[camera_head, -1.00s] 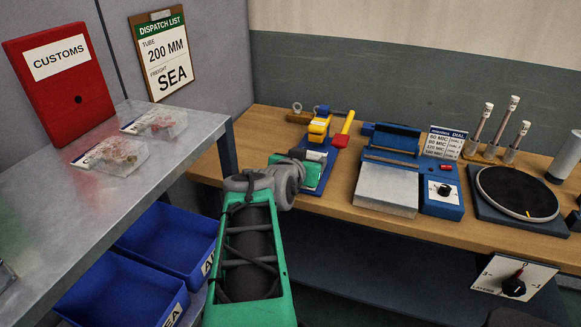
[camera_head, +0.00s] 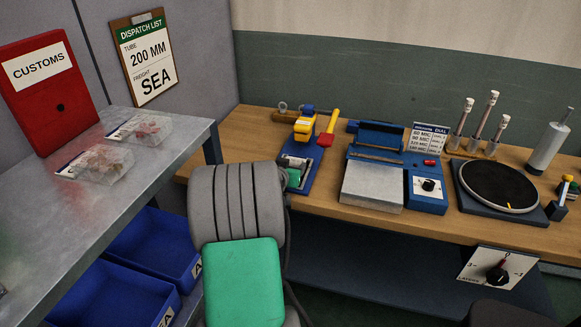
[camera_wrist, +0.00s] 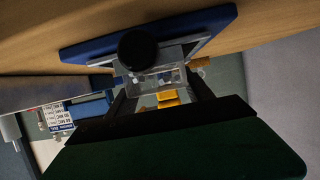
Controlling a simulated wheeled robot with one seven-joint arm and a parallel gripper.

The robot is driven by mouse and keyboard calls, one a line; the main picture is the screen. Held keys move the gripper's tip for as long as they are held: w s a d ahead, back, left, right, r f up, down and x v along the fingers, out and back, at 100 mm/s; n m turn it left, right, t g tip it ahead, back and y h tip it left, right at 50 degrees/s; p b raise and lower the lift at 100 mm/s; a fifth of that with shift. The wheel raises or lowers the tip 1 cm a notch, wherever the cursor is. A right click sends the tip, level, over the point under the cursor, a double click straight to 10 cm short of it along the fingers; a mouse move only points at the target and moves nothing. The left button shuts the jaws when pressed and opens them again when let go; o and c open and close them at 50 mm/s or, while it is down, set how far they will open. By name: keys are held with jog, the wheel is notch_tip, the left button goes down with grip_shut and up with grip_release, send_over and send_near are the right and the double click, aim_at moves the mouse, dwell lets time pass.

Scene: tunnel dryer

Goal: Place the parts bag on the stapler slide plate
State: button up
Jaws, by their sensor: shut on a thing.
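The yellow stapler (camera_head: 304,128) stands on the wooden bench, with a blue slide plate (camera_head: 297,176) reaching out in front of it. In the wrist view, my gripper (camera_wrist: 162,88) is shut on a clear parts bag (camera_wrist: 152,82) with small pieces inside. The blue plate (camera_wrist: 85,50) with a round black knob shows close beyond the bag, and yellow (camera_wrist: 168,98) shows just past it. I cannot tell whether the bag touches the plate.
Two other clear bags (camera_head: 140,129) (camera_head: 98,163) lie on the metal shelf (camera_head: 50,230) by the red customs box (camera_head: 45,90). Blue bins (camera_head: 110,285) sit below. Right of the stapler stand the blue sealer (camera_head: 375,180) and a black turntable (camera_head: 500,186).

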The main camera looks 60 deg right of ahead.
jog(key=o, duration=1.2)
jog(key=shift+a+f, duration=0.15)
jog(key=shift+f, duration=0.2)
jog(key=shift+c, duration=0.2)
jog(key=o, duration=0.4)
jog(key=shift+r, duration=0.1)
jog(key=shift+c, duration=0.2)
jog(key=v, duration=1.2)
jog(key=shift+b, duration=0.3)
jog(key=shift+r, duration=0.1)
